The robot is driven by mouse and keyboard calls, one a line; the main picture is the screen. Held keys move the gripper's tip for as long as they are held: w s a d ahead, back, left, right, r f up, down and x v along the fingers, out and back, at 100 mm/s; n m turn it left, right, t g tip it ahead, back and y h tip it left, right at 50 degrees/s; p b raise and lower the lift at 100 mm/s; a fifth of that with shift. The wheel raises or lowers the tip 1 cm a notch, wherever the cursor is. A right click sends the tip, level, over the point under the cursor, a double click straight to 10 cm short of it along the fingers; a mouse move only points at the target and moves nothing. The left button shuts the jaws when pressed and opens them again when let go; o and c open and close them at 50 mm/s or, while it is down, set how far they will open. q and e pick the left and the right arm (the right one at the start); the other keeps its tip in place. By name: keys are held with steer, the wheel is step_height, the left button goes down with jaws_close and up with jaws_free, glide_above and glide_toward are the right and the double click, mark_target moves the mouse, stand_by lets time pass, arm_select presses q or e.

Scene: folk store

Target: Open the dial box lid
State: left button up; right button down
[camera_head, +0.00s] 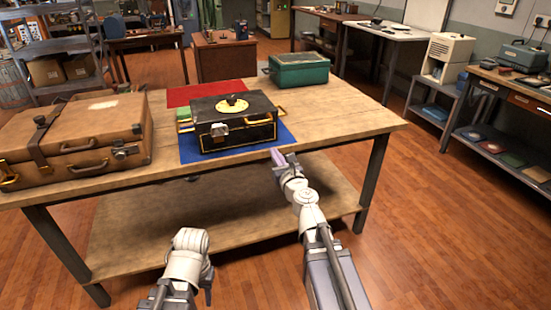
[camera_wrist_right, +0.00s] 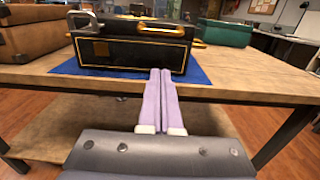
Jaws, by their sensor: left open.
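The dial box (camera_head: 240,138) is black with gold trim and stands upright on a blue mat (camera_head: 194,152). Its lid is down, with a round gold dial (camera_head: 231,105) and black knob on top. A silver latch (camera_head: 219,131) is on its front; it also shows in the right wrist view (camera_wrist_right: 85,22), left of a gold handle (camera_wrist_right: 161,31). My right gripper (camera_head: 277,155) is at the table's front edge, near the box's front right corner. Its purple fingers (camera_wrist_right: 161,72) are together and empty. My left gripper (camera_head: 207,287) is low, in front of the table, its fingertips hardly visible.
A brown suitcase (camera_head: 75,140) stands left of the box. A green case (camera_head: 298,72) is at the back right, and a red mat (camera_head: 206,93) lies behind the box. Bare wooden tabletop (camera_head: 345,115) is free to the right. A lower shelf (camera_head: 250,200) is under the table.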

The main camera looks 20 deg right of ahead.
glide_toward(257, 126)
steer(key=shift+w+d, duration=0.1)
steer(key=shift+w, duration=0.1)
stand_by(0.4)
steer(key=shift+w, duration=0.4)
stand_by(2.0)
steer(key=shift+w, duration=2.95)
steer(key=shift+s, duration=0.4)
steer(key=shift+r, duration=0.1)
steer(key=shift+r+p, duration=1.25)
steer(key=shift+p, duration=0.05)
